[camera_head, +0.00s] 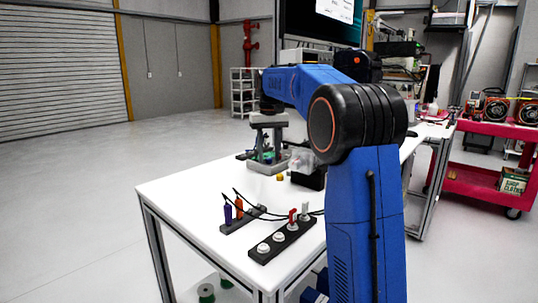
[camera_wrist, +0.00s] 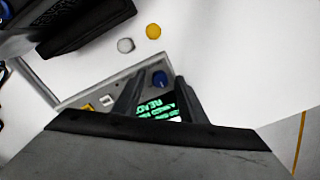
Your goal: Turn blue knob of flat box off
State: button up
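The flat grey box lies on the white table; its light rim shows in the wrist view (camera_wrist: 92,95). Its blue knob (camera_wrist: 160,78) stands near a dark screen (camera_wrist: 162,108) with green text, partly hidden by my fingers. My gripper (camera_wrist: 160,80) is open and empty. Its two dark fingers are apart, and the knob shows between their tips in this view. I cannot tell how high the tips are above the knob or whether they touch it. In the head view my gripper (camera_head: 268,148) points down over the box, and the knob is not clear.
A yellow cap (camera_wrist: 153,31) and a whitish round piece (camera_wrist: 125,45) lie beside the box. A black box (camera_head: 309,178) stands close to its right in the head view.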

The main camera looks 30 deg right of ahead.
aim_at(269, 158)
notch_tip(269, 158, up, 17)
jog(key=shift+r, duration=0.2)
dwell(0.7)
jog(key=shift+s, duration=0.1)
dwell(0.4)
